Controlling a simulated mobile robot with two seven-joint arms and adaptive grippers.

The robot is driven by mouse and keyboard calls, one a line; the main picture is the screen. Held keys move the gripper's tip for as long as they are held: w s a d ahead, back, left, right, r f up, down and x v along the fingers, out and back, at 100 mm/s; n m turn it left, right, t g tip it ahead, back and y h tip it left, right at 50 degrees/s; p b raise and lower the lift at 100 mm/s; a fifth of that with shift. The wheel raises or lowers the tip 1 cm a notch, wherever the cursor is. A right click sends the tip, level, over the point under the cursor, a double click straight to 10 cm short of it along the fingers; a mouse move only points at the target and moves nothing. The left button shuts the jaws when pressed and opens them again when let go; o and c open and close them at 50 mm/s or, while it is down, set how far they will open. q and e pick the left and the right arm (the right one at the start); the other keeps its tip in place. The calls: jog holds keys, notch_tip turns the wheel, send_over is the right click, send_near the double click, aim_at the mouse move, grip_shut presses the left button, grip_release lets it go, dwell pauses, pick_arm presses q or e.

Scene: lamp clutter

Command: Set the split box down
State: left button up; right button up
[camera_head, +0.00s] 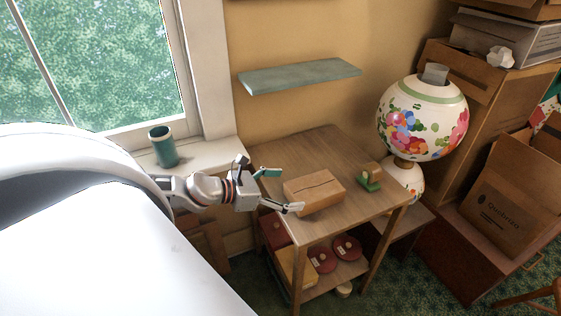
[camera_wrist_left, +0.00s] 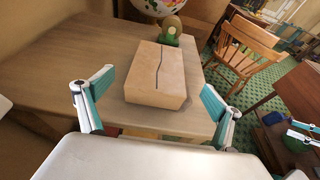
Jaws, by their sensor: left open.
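The split box (camera_head: 314,193) is a tan cardboard box with a dark jagged crack along its top. It rests on the wooden table (camera_head: 335,150), near the front edge. In the left wrist view the box (camera_wrist_left: 158,76) sits ahead of and between my fingers, with the table (camera_wrist_left: 65,62) around it. My left gripper (camera_head: 281,189) is open at the left end of the box; its teal-padded fingers (camera_wrist_left: 155,103) are spread wider than the box. I see no clear contact between fingers and box.
A small green and tan object (camera_head: 369,178) stands right of the box. A flowered globe lamp (camera_head: 422,118) stands beyond it. A green cup (camera_head: 163,147) is on the windowsill, and a shelf (camera_head: 298,76) hangs above. Red round items (camera_head: 346,248) lie below. The table's back is clear.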

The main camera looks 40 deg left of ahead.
pick_arm(q)
jog(key=shift+s+a+r, duration=0.2)
jog(key=shift+s+r, duration=0.05)
jog(key=shift+s, duration=0.35)
jog(key=shift+s+a+r, duration=0.1)
jog(key=shift+s+a, duration=0.05)
jog(key=shift+s, duration=0.1)
